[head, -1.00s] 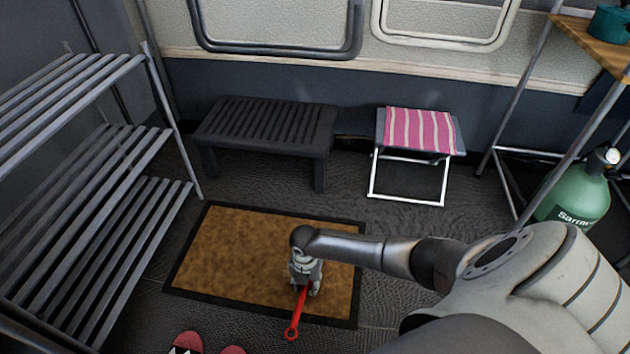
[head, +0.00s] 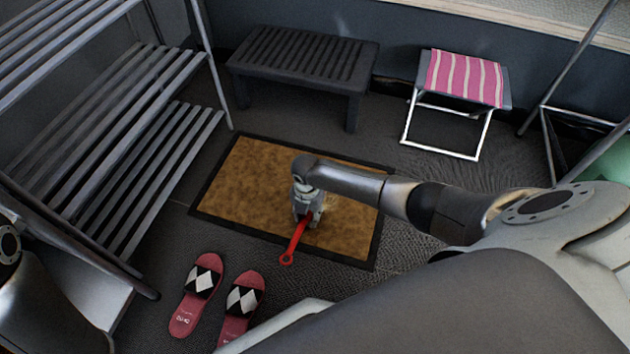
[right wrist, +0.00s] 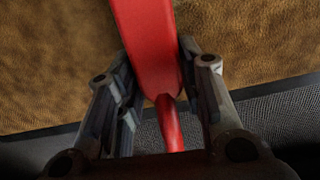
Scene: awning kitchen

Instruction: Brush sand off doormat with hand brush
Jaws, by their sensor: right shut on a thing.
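The doormat (head: 240,190), mottled brown with a dark border, lies flat on the floor in the middle of the head view. My right gripper (head: 308,216) is over its front part, shut on the red hand brush (head: 292,245). The handle's looped end sticks out past the mat's front edge. In the right wrist view the red brush (right wrist: 148,40) runs between the fingers of my right gripper (right wrist: 160,85), with the mat (right wrist: 60,60) below. The bristles are hidden, and loose sand cannot be told from the mat's mottling. My left gripper is out of view.
Pink slippers (head: 196,300) lie in front of the mat. A slatted metal rack (head: 150,165) stands at the left. A black slatted bench (head: 300,55) and a folding stool with a pink striped cloth (head: 462,78) stand behind. Bare floor (head: 400,230) lies right of the mat.

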